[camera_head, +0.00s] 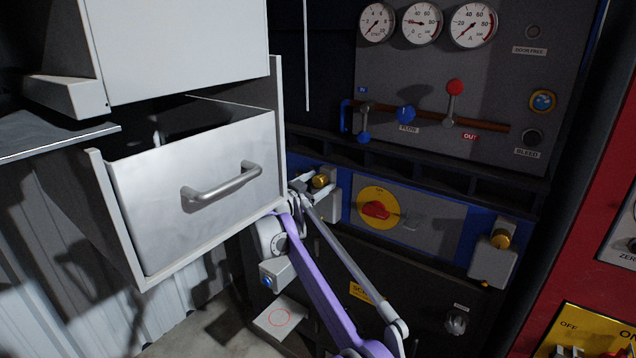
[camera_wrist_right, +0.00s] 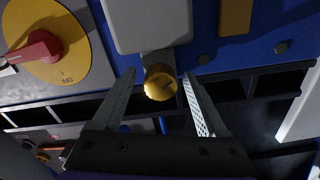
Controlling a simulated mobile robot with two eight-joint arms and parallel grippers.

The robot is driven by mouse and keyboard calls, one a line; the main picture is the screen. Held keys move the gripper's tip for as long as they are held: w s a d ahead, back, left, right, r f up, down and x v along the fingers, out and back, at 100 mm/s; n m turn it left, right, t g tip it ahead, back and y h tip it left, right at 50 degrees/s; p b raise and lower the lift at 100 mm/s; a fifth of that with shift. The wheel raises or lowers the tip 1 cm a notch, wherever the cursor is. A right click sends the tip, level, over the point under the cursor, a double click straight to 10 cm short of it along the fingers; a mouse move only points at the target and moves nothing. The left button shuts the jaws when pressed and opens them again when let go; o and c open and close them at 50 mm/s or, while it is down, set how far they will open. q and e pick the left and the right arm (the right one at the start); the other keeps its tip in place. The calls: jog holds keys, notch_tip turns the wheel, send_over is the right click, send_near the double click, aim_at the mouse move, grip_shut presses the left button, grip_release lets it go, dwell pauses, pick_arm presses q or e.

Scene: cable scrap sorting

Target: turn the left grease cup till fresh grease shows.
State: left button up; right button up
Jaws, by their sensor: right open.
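The left grease cup (camera_head: 320,181) is a brass knob on a grey block at the left of the blue panel. In the right wrist view the brass cup (camera_wrist_right: 160,84) sits between the fingertips of my right gripper (camera_wrist_right: 158,77), with a gap on each side. A second brass cup (camera_head: 501,239) sits on a block at the panel's right. I see no grease at the left cup. My left gripper is not in view.
An open metal drawer (camera_head: 190,200) juts out close to my right arm. A red switch on a yellow disc (camera_head: 379,208) is right of the left cup. A red cabinet (camera_head: 590,230) stands at the right.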

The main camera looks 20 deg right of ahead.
grip_shut()
dwell(0.3)
jog(key=shift+r+m+p, duration=0.15)
jog(key=shift+m+p, duration=0.6)
jog(key=shift+m, duration=0.15)
jog(key=m+p, duration=0.2)
jog(key=m, duration=0.1)
jog(key=shift+m, duration=0.3)
jog(key=m+p, duration=0.1)
jog(key=m, duration=0.2)
jog(key=shift+p, duration=0.35)
jog(key=shift+m+p, duration=0.5)
jog(key=shift+m, duration=1.1)
